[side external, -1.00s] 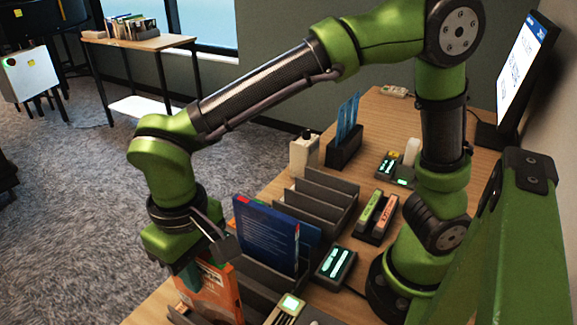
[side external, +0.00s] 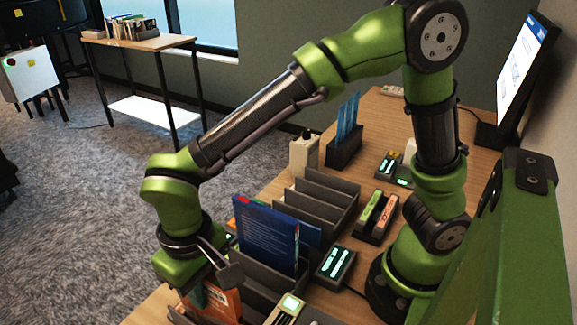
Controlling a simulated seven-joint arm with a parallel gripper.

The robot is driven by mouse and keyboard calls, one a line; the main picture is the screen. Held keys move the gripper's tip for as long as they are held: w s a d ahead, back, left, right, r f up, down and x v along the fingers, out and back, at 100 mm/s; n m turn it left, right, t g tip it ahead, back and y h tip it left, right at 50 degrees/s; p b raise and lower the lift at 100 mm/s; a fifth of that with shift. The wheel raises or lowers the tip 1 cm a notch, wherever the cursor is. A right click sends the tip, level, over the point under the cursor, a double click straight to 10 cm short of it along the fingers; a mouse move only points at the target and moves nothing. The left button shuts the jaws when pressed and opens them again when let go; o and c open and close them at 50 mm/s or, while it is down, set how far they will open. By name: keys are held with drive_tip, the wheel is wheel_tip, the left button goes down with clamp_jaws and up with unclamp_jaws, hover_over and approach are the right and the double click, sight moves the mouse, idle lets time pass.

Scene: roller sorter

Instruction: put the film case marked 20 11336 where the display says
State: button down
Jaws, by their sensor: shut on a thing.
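My gripper (side external: 193,296) is at the lower left, pointing down, with its fingers partly hidden by its own body. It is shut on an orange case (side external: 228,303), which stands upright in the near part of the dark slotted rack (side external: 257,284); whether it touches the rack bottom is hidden. The marking on this case cannot be read. A blue case (side external: 262,238) stands upright in the rack just behind. The display (side external: 522,70) at the upper right is lit, but its text is too small to read.
Empty dark slots (side external: 318,198) lie behind the blue case. Small devices with lit screens (side external: 335,265) stand right of the rack. A white bottle (side external: 303,153) and a holder with blue cards (side external: 346,145) stand farther back. The blue case rises close beside my gripper.

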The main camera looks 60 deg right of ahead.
drive_tip(key=shift+f, duration=0.5)
drive_tip(key=c, duration=1)
unclamp_jaws()
drive_tip(key=shift+o, duration=0.2)
wheel_tip(320, 180, up, 17)
drive_tip(key=shift+f, duration=0.1)
